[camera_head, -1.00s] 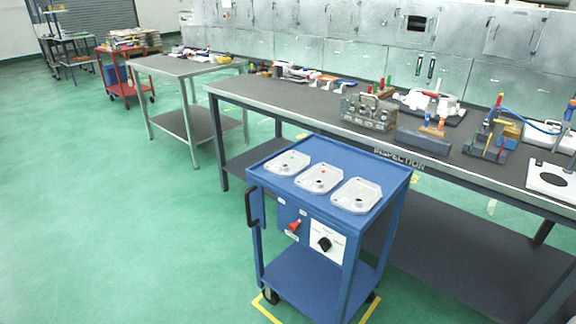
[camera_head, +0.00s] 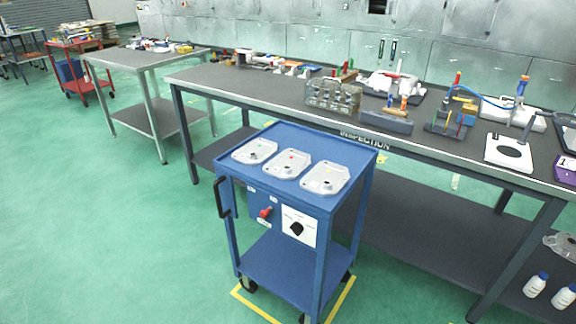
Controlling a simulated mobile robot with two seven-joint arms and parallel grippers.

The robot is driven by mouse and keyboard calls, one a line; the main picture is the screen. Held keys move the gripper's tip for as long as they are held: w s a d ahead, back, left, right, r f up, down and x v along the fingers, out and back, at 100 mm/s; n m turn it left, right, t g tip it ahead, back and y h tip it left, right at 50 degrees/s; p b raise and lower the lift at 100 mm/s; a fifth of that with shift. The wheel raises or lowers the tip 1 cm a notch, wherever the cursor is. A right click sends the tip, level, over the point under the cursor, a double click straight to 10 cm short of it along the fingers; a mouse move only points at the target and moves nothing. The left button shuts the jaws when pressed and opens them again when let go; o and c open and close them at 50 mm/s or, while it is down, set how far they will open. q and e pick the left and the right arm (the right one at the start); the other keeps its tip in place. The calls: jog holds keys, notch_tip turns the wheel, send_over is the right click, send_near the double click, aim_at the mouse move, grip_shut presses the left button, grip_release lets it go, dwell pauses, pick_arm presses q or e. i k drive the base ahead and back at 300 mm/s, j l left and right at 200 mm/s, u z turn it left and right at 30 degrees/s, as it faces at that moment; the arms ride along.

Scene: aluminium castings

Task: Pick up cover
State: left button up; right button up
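Three light-grey cast covers lie flat in a row on top of a blue cart. The right cover (camera_head: 325,178) lies nearest the cart's right edge. Another grey cast part (camera_head: 562,246) shows partly at the right edge, on the lower shelf of the long bench; I cannot tell whether it is a cover. Neither of my grippers shows in the head view.
The blue cart (camera_head: 318,142) stands on yellow floor marks before the long inspection bench (camera_head: 425,153). The bench carries a metal casting (camera_head: 333,95), fixtures and tools. Green floor (camera_head: 110,240) is free at left.

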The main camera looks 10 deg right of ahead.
aim_at(289, 161)
jog(key=i+l, duration=0.15)
jog(key=l, duration=0.2)
jog(key=i+l, duration=0.1)
jog(key=l, duration=0.25)
jog(key=i+l, duration=0.15)
jog(key=l, duration=0.15)
jog(key=i+l, duration=0.15)
jog(key=l, duration=0.2)
jog(key=i+l, duration=0.1)
jog(key=l, duration=0.25)
jog(key=i+l, duration=0.15)
jog(key=l, duration=0.2)
